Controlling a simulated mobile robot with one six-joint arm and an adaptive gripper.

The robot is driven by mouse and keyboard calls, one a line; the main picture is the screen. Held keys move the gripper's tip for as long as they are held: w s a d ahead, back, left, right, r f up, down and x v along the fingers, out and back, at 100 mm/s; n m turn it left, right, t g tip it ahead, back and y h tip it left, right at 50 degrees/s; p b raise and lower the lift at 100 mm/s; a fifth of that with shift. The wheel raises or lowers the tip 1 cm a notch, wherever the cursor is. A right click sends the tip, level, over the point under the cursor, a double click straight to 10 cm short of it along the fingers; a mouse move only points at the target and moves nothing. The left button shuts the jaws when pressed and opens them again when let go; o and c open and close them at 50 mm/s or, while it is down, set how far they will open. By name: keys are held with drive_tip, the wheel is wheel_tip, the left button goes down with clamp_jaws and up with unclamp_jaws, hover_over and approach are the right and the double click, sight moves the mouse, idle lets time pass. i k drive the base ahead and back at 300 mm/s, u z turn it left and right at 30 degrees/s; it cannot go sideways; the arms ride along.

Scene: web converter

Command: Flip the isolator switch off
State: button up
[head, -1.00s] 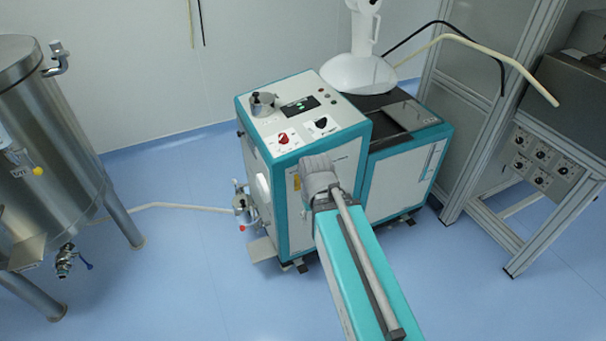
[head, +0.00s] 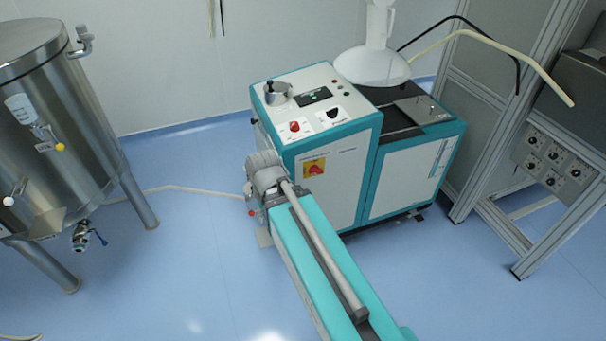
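The isolator switch (head: 314,168) is a red rotary handle on a yellow plate. It sits on the white front panel of a teal-edged cabinet (head: 340,190), in the middle of the head view. The switch is in plain sight, but its handle is too small for me to tell its exact position. I cannot make out my gripper's fingers in the head view. Nothing is seen touching the switch.
A long teal beam (head: 310,265) with a grey rounded end (head: 265,172) reaches across the front, left of the switch. A steel tank (head: 60,130) stands left, a metal frame (head: 500,150) right. Blue floor is open between tank and cabinet.

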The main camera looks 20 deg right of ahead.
sight(316, 169)
drive_tip(key=u, duration=1.45)
drive_tip(key=k, duration=0.9)
drive_tip(key=z, duration=1.55)
